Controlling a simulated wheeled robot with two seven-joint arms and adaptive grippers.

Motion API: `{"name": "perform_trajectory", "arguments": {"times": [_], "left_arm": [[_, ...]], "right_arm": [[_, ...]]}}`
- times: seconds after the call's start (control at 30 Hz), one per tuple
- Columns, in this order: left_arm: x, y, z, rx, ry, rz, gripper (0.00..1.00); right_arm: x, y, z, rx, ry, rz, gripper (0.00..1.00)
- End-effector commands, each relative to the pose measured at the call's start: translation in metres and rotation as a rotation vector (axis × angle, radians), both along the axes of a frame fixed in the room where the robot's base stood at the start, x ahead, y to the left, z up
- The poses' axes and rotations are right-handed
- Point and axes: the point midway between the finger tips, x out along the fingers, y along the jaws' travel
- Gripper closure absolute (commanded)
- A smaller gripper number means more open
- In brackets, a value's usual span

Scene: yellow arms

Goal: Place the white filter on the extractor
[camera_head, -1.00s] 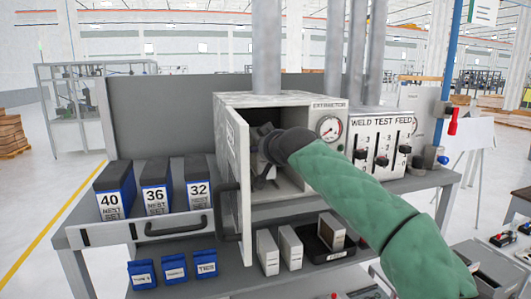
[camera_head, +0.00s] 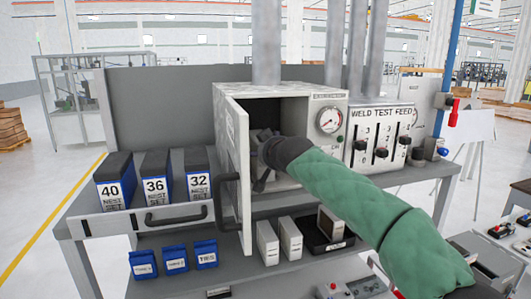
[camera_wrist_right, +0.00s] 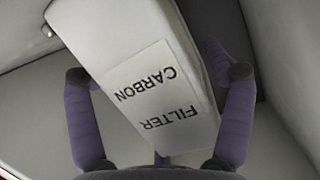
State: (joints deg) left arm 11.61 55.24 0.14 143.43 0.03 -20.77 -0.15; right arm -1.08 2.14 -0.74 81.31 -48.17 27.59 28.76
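The extractor (camera_head: 320,98) is a grey box on the bench with its door open toward the left. My right gripper (camera_head: 262,170) reaches into its opening, and its fingers are dark and hard to make out in the head view. In the right wrist view a white filter (camera_wrist_right: 130,45), printed CARBON FILTER, lies tilted between the two fingers of the right gripper (camera_wrist_right: 155,75). The fingers sit against its two sides, and part of the left fingertip is hidden. Grey walls surround them. I cannot tell whether the filter touches the extractor. My left gripper is not in view.
The open door (camera_head: 236,170) stands just left of my right gripper. White boxes (camera_head: 267,243) and a black tray (camera_head: 325,245) are on the shelf below. Nest set boxes (camera_head: 156,178) stand at left; the weld test feed panel (camera_head: 381,135) is at right.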

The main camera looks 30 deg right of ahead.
Motion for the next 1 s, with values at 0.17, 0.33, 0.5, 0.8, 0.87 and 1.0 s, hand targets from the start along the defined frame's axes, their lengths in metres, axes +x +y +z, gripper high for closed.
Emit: {"name": "perform_trajectory", "arguments": {"times": [0.17,0.33,0.5,0.8,0.87,1.0], "left_arm": [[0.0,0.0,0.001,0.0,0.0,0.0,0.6],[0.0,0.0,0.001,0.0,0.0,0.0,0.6],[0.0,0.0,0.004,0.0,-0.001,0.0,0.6],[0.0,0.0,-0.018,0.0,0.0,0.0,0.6],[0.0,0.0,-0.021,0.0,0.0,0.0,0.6],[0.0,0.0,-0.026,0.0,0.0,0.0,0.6]], "right_arm": [[0.0,0.0,0.001,0.0,0.0,0.0,0.07],[0.0,0.0,0.001,0.0,0.0,0.0,0.07],[-0.003,0.001,0.007,0.0,-0.003,0.0,0.07],[-0.058,0.015,0.02,-0.001,-0.005,0.002,0.07],[-0.068,0.019,0.024,0.0,-0.004,0.003,0.07],[-0.09,0.024,0.031,0.001,-0.003,0.003,0.07]]}}
